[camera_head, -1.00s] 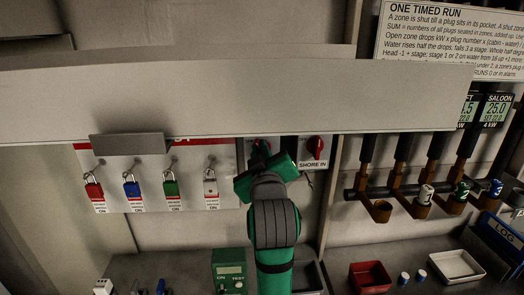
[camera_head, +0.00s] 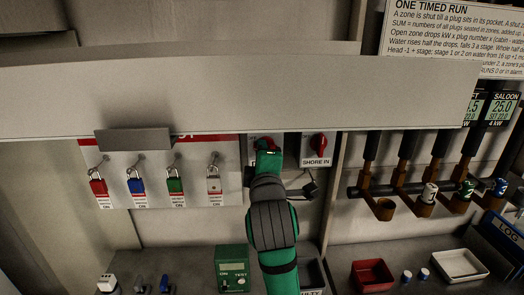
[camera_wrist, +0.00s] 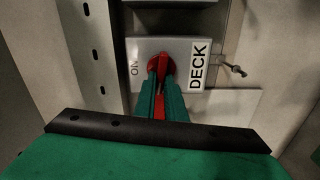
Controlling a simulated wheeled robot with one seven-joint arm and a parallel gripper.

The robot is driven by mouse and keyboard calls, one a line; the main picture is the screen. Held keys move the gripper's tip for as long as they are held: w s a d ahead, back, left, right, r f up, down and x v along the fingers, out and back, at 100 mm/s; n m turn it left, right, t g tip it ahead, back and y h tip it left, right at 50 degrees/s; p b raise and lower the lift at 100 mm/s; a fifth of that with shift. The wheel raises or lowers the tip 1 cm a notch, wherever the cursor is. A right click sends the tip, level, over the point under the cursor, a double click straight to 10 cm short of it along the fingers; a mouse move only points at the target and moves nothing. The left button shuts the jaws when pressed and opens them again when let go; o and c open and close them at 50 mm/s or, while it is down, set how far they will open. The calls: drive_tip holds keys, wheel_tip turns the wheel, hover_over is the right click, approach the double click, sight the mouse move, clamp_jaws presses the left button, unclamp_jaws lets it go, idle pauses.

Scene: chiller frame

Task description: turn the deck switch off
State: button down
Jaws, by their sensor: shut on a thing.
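The deck switch is a red rotary handle (camera_wrist: 166,66) on a pale plate (camera_wrist: 194,46) marked "DECK" and "ON" in the wrist view. My gripper (camera_wrist: 162,85) is shut on the red handle, with one green finger on each side of it. In the head view my gripper (camera_head: 267,147) is at the deck switch plate (camera_head: 253,142), just left of the red shore switch (camera_head: 318,144) labelled "SHORE IN". My gripper hides most of the deck handle there. The wrist view shows the handle pointing along the fingers; the head view hides its exact angle.
Red, blue, green and grey padlocks (camera_head: 135,184) hang on a board at the left. A wide overhanging panel (camera_head: 300,95) sits just above the switches. A green tester (camera_head: 232,268) and red tray (camera_head: 371,274) stand below. Pipes with numbered plugs (camera_head: 429,193) are at the right.

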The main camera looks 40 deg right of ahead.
drive_tip(key=shift+f+n, duration=0.15)
drive_tip(key=shift+n, duration=0.65)
drive_tip(key=c, duration=1.8)
unclamp_jaws()
drive_tip(key=shift+a, duration=0.15)
